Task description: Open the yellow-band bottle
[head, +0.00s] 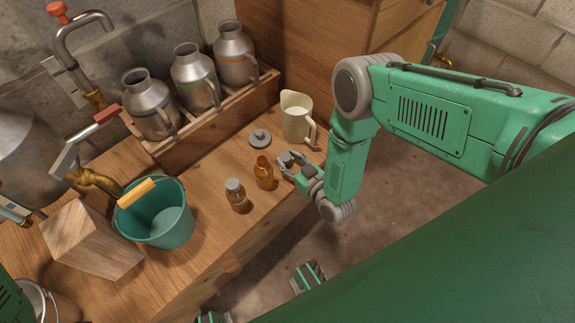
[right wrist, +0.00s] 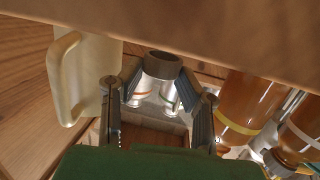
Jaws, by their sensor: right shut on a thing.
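The yellow-band bottle (head: 264,173) is amber, stands upright on the bench and has an open neck. Its yellow band shows in the right wrist view (right wrist: 238,128). My right gripper (head: 291,164) is just right of the bottle, apart from it. In the right wrist view its fingers (right wrist: 160,85) are shut on a round grey-brown cap (right wrist: 162,66). A second amber bottle (head: 237,196) with a grey cap on stands to the left and nearer. My left gripper is not seen.
A cream jug (head: 297,118) stands behind my right gripper, near a grey lid (head: 260,139) lying on the bench. A teal bucket (head: 160,226) and a wooden block (head: 90,238) are at left. Several metal cans (head: 196,76) stand in a wooden rack (head: 200,130) behind.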

